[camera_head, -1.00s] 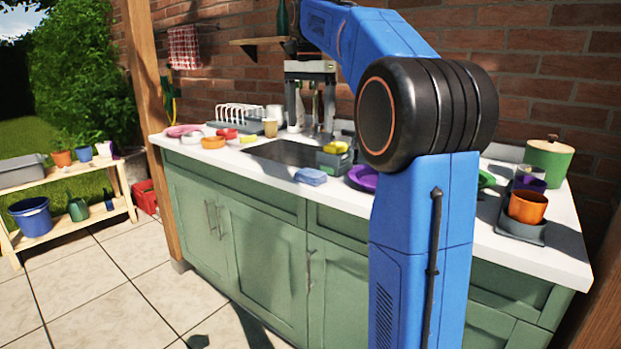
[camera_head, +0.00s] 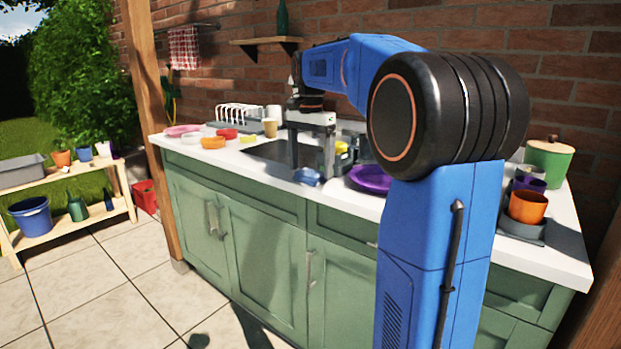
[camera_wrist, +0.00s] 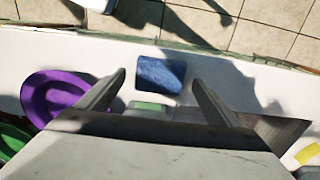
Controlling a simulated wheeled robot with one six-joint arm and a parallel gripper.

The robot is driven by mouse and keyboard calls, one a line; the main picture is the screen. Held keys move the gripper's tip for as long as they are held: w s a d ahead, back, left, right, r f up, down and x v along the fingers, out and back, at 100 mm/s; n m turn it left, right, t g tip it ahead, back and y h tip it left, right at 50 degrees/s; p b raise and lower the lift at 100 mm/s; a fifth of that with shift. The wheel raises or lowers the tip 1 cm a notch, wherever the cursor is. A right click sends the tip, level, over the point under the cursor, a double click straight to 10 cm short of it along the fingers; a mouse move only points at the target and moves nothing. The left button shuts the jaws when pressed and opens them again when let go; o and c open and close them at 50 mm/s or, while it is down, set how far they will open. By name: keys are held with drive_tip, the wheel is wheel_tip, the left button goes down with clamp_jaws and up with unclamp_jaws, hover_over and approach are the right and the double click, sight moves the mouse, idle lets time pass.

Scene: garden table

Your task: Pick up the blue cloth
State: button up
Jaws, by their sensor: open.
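In the wrist view the cloth (camera_wrist: 160,74) lies just beyond and between my fingertips. My gripper (camera_head: 311,174) points down over the counter at the cloth. In the wrist view my gripper (camera_wrist: 158,76) has its fingers spread wide with nothing between them. I cannot tell the exact height of the fingertips above the counter.
A purple plate (camera_head: 371,179) lies right of the cloth. The dark sink (camera_head: 268,152) is behind it to the left. A grey caddy (camera_wrist: 146,109) with something green stands close to the cloth.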

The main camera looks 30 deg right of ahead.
drive_tip(key=shift+f, duration=0.6)
drive_tip(key=c, duration=1.1)
